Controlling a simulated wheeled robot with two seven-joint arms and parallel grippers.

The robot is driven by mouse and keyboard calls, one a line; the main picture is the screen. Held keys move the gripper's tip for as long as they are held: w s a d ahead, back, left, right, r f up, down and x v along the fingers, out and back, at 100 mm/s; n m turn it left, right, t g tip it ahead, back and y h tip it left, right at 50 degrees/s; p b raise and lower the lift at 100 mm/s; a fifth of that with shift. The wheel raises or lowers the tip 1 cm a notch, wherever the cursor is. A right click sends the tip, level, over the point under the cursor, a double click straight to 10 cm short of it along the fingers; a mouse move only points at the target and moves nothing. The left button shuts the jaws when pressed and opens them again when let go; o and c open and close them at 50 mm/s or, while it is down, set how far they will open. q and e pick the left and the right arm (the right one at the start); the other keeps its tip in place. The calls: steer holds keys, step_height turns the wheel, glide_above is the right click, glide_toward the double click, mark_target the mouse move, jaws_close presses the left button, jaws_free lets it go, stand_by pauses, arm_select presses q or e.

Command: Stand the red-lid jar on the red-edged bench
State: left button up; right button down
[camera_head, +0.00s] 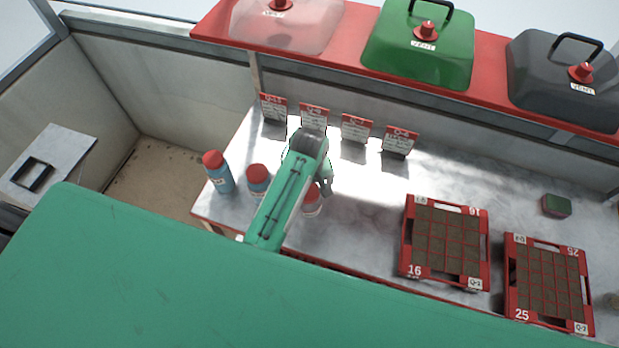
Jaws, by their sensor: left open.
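Three jars with red lids and blue bodies stand upright at the left end of the grey bench with a red edge (345,267). One jar (219,176) is at the far left, a second jar (257,182) is beside it, and a third jar (312,203) is partly behind my green left arm. My left gripper (325,187) is open, at or just above the third jar. I cannot tell whether its fingers touch or surround that jar. My right gripper is not in view.
Two red seed trays (404,240) (510,285) stand on the bench's right half. Several small label cards (356,129) stand along its back. A red shelf (353,62) with lidded domes runs above. Bench between cards and trays is clear.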

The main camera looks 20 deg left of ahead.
arm_select(q)
step_height(320, 180, up, 5)
steer(key=shift+r+b, duration=0.1)
steer(key=shift+b, duration=0.35)
steer(key=shift+r, duration=0.25)
steer(key=shift+s+f, duration=0.1)
